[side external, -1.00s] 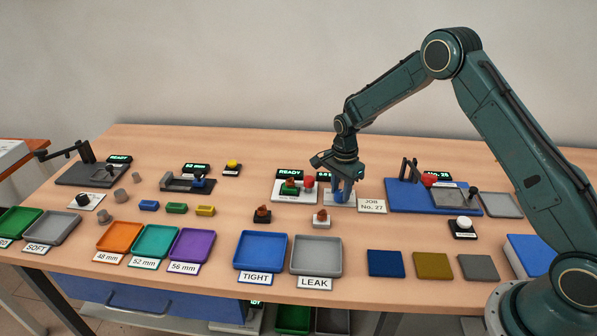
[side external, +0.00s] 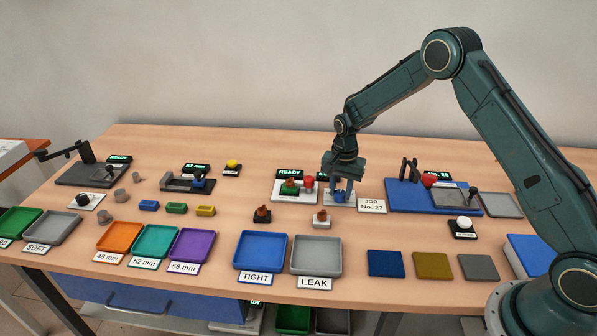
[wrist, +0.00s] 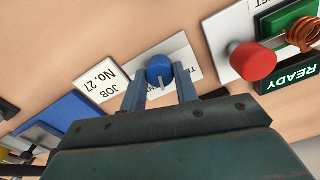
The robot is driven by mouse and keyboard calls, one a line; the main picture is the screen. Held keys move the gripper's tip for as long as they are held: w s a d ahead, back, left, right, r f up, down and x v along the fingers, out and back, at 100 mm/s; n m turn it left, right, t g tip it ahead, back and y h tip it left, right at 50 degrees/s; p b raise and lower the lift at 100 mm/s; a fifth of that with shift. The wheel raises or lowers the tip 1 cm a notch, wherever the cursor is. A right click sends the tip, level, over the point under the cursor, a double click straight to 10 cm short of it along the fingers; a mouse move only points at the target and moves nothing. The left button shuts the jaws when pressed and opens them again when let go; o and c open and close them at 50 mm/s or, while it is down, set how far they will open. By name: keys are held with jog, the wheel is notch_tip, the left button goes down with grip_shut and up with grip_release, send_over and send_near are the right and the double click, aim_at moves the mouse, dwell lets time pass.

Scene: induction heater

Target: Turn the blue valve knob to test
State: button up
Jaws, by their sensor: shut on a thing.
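The blue valve knob (wrist: 159,68) shows in the wrist view with a pale pointer mark on it, on a white base plate (wrist: 182,48). The knob also shows in the side view (side external: 341,196), partly hidden by the fingers. My gripper (wrist: 160,78) comes down over the knob, with one blue-grey finger on each side, shut on it. In the side view my gripper (side external: 340,190) points straight down at the plate. The plate's lettering is mostly covered, so the word test cannot be read there.
A red knob (wrist: 252,62) and a green block with a copper coil (wrist: 300,30) stand close beside the plate. The "JOB No. 27" card (side external: 372,206) lies on its other side. Blue (side external: 262,251) and grey (side external: 316,255) trays lie in front.

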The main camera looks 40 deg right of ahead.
aim_at(340, 192)
jog(key=n, duration=0.6)
jog(key=shift+n, duration=0.3)
jog(key=n, duration=0.5)
jog(key=shift+n, duration=0.4)
jog(key=o, duration=1)
jog(key=shift+r, duration=0.1)
jog(key=shift+r, duration=6.8)
